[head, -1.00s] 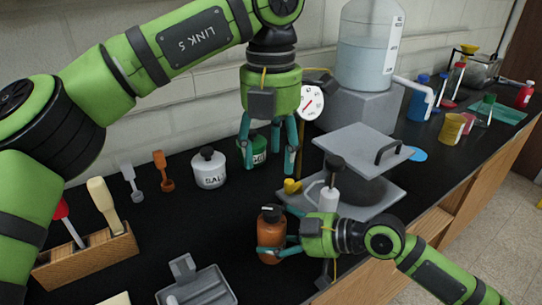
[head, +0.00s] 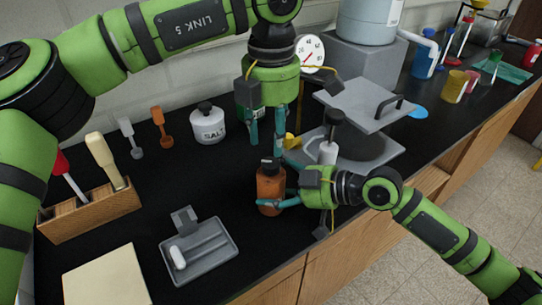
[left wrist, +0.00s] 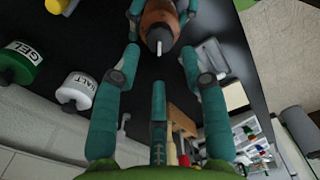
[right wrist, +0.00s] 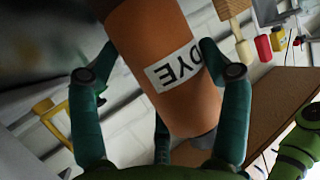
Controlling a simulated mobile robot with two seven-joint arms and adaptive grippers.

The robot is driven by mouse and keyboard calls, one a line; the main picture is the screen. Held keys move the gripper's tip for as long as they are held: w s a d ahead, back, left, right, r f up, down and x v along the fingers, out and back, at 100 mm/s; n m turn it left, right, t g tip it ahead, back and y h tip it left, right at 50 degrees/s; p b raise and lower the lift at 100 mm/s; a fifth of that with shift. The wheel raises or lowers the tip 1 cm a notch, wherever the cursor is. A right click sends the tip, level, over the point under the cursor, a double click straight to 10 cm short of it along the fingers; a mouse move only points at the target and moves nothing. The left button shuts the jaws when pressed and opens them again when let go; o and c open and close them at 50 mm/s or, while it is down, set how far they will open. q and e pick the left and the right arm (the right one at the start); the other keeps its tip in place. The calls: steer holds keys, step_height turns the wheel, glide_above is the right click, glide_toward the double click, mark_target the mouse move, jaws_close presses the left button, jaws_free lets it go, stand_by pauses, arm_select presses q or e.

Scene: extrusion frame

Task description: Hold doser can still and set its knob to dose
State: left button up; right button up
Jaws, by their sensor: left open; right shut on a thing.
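The doser can (head: 270,190) is a brown-orange can that stands upright on the black bench. Its dark knob (head: 268,164) is on top; in the left wrist view the knob (left wrist: 159,38) carries a white pointer bar. The can shows a DYE label in the right wrist view (right wrist: 150,60). My right gripper (head: 283,198) is shut around the can's body from the right. My left gripper (head: 267,148) points down above the knob, open and empty, with its fingers apart from the can. I cannot read any dose mark on the can.
A grey press-like device (head: 372,105) with a plate stands to the right. A white SALT jar (head: 208,125) is behind left. A grey tray (head: 205,255) and a wooden tool holder (head: 95,212) are at front left. Bare bench lies left of the can.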

mark_target(271, 162)
arm_select(q)
step_height(271, 162, down, 6)
steer(key=shift+f, duration=0.1)
jaws_close()
